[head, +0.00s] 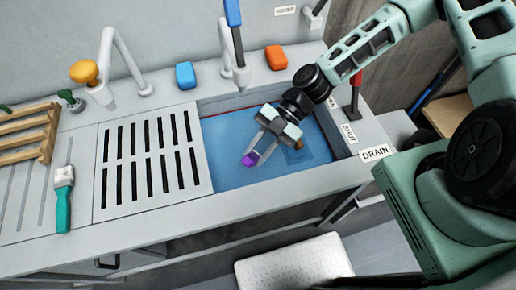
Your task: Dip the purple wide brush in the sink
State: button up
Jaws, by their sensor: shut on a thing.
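The sink (337,142) is a rectangular basin in the counter, filled with blue water or with a blue interior. My gripper (257,151) is over the sink, pointing down and to the left, shut on a purple object. That object is the purple brush (250,159), of which only a small purple part shows at the fingertips. The rest of it is hidden or too small to make out. I cannot tell whether the brush touches the blue surface.
A slotted drainboard (152,160) lies left of the sink, with a teal-handled brush (63,200) beyond it and a wooden rack (30,135). Blue (185,75) and orange (276,57) blocks sit behind. A faucet (238,65) stands at the back edge, a red-handled lever (354,92) at right.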

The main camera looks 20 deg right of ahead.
aim_at(259, 157)
jog(key=shift+f+b, duration=2.9)
jog(key=shift+f, duration=0.6)
jog(key=shift+a, duration=0.75)
jog(key=shift+d+b, duration=0.1)
jog(key=shift+b, duration=0.2)
jog(key=shift+d, duration=0.7)
jog(key=shift+a, duration=0.15)
jog(key=shift+a+b, duration=0.45)
jog(key=shift+a, duration=0.2)
